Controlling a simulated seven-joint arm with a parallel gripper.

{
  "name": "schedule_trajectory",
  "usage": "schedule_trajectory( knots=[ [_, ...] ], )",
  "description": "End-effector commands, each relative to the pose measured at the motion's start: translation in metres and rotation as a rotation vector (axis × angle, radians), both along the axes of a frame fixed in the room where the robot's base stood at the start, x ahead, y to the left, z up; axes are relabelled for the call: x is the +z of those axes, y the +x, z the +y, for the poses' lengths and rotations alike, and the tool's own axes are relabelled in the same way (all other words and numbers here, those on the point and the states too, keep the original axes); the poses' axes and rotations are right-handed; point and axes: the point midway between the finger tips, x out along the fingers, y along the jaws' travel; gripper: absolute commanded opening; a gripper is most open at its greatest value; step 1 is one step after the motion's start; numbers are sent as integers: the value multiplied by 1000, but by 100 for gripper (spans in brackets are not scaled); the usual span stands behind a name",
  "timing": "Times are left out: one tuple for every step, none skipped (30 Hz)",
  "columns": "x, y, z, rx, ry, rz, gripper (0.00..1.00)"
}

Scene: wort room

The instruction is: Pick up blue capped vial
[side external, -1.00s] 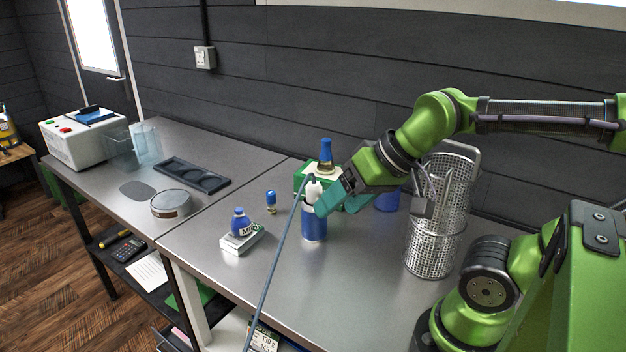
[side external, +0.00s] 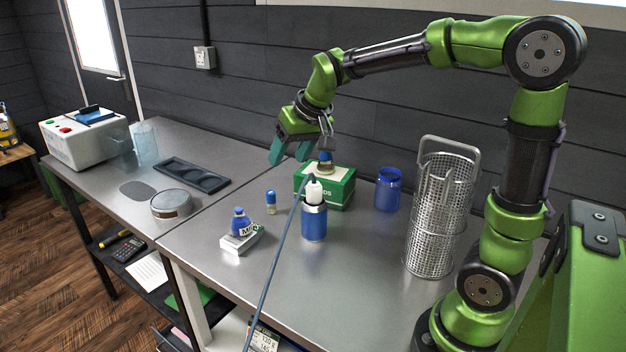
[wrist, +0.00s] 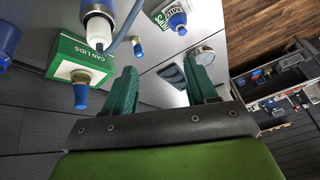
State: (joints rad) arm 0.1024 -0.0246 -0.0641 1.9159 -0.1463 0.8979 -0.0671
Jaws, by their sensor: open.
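A small vial with a blue cap and a tan body (side external: 271,202) stands upright on the metal bench, left of the green box. It also shows in the wrist view (wrist: 138,50), just beyond and slightly left of my fingertips. My gripper (side external: 290,157) is open and empty, with teal fingers pointing down. It hangs above the bench, behind and above the vial, beside the green box. In the wrist view my gripper (wrist: 159,64) shows both fingers spread apart with nothing between them.
A green box (side external: 338,190) carries a blue-capped bottle (side external: 325,163). A blue canister with a white top (side external: 314,222) stands in front, with a hose. A blue jar (side external: 388,190) and mesh basket (side external: 433,230) are right.

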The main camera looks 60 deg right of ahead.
Motion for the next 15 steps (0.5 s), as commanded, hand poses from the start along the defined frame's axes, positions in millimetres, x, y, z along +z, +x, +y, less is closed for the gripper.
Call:
schedule_trajectory(
  knots=[
    [-13,21,-15,-8,-22,29,57],
    [-19,32,-23,-12,-34,39,57],
    [-28,45,-33,-17,-50,53,57],
    [-34,54,-41,-19,-62,64,57],
    [-41,62,-48,-21,-73,73,57],
    [-49,71,-55,-22,-85,84,57],
    [-54,77,-61,-23,-95,92,57],
    [-59,82,-66,-23,-103,98,57],
    [-65,87,-71,-23,-112,105,57],
    [-69,90,-74,-24,-117,111,57],
    [-72,93,-77,-25,-121,114,57],
    [-75,96,-79,-25,-125,118,57],
    [-77,97,-81,-25,-128,120,57],
    [-80,98,-82,-25,-129,121,57],
    [-83,100,-83,-24,-130,123,57]
  ],
)
